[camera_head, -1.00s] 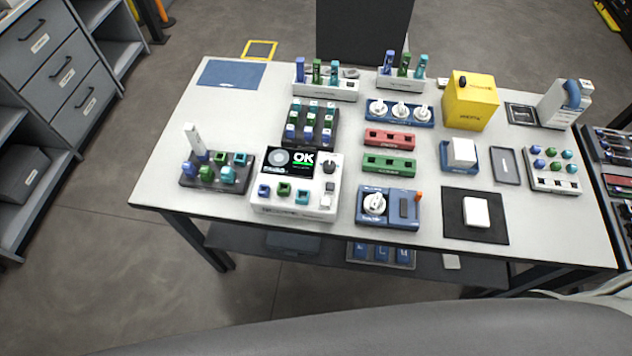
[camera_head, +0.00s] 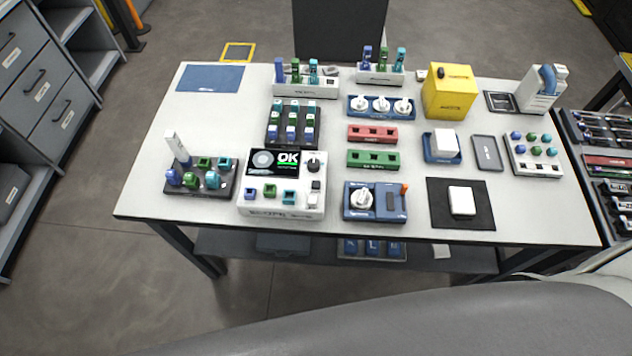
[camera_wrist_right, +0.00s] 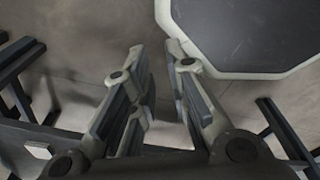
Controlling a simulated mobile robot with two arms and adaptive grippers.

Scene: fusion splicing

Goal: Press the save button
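The white splicer device (camera_head: 283,209) stands on the left half of the table in the head view. Its dark screen (camera_head: 275,162) shows a green-underlined "OK". A dark knob (camera_head: 314,165) and small light square buttons (camera_head: 314,186) are on its right side; I cannot read which one is the save button. Blue, green and teal pieces sit along its front. My right gripper (camera_wrist_right: 156,58) shows in the right wrist view, its two fingers apart with nothing between them. It is away from the device, with floor behind it. My left gripper is in neither view.
The white table (camera_head: 330,225) carries a dark block with coloured pieces and an upright white stick (camera_head: 178,148) left of the device. A blue unit with a white knob (camera_head: 375,203) is to its right. A yellow box (camera_head: 449,93) stands farther back.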

